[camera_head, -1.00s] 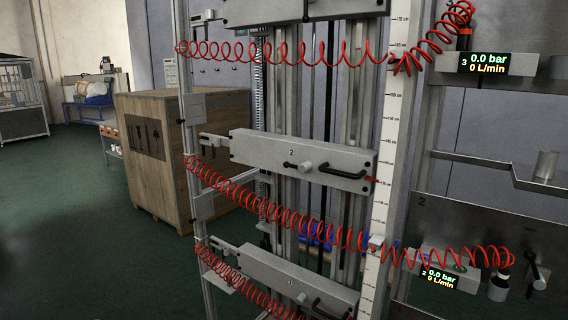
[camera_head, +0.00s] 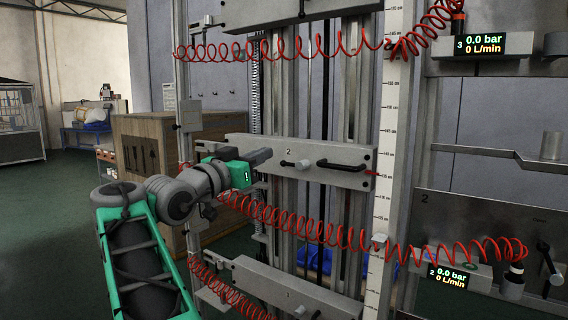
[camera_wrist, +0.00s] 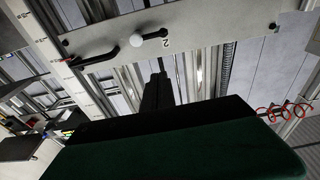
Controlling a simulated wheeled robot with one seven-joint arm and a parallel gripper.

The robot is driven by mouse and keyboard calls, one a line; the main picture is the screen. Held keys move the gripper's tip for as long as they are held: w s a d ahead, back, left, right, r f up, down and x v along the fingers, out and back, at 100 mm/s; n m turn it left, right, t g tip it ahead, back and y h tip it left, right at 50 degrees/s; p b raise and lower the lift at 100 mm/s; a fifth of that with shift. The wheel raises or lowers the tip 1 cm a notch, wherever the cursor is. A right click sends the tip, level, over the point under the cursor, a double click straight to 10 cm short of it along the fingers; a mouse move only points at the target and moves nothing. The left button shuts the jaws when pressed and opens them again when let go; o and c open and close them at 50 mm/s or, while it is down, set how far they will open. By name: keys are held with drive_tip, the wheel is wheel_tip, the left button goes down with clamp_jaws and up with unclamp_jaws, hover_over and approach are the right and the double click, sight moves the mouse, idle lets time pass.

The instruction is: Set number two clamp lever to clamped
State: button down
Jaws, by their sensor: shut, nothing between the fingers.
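The number two carriage plate (camera_head: 255,146) is a grey horizontal bar marked "2". On it is a small clamp lever (camera_head: 288,164), a short dark arm lying about level and pointing left, with a pale round knob (camera_head: 303,165) at its right. In the wrist view the picture is turned over; the lever (camera_wrist: 153,35) and knob (camera_wrist: 137,41) show near the top. My gripper (camera_head: 268,156) is shut and empty, in front of the plate, left of the lever and apart from it. In the wrist view my gripper (camera_wrist: 158,76) points toward the plate, short of the lever.
A black bar handle (camera_head: 340,166) sits right of the knob. A red coiled hose (camera_head: 310,226) hangs below the plate. The number one carriage (camera_head: 290,285) is lower. A vertical ruler (camera_head: 388,130) stands at the right. A wooden crate (camera_head: 145,130) stands behind at the left.

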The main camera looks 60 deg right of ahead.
drive_tip(key=shift+d, duration=0.1)
drive_tip(key=r+p, duration=0.2)
drive_tip(key=p, duration=0.1)
hover_over(294, 164)
drive_tip(key=w+a, duration=0.1)
drive_tip(key=w, duration=0.1)
drive_tip(key=shift+f, duration=0.2)
drive_tip(key=f, duration=0.3)
drive_tip(key=shift+a+f, duration=0.2)
drive_tip(key=shift+a, duration=0.05)
drive_tip(key=shift+f, duration=0.4)
drive_tip(key=shift+n, duration=0.3)
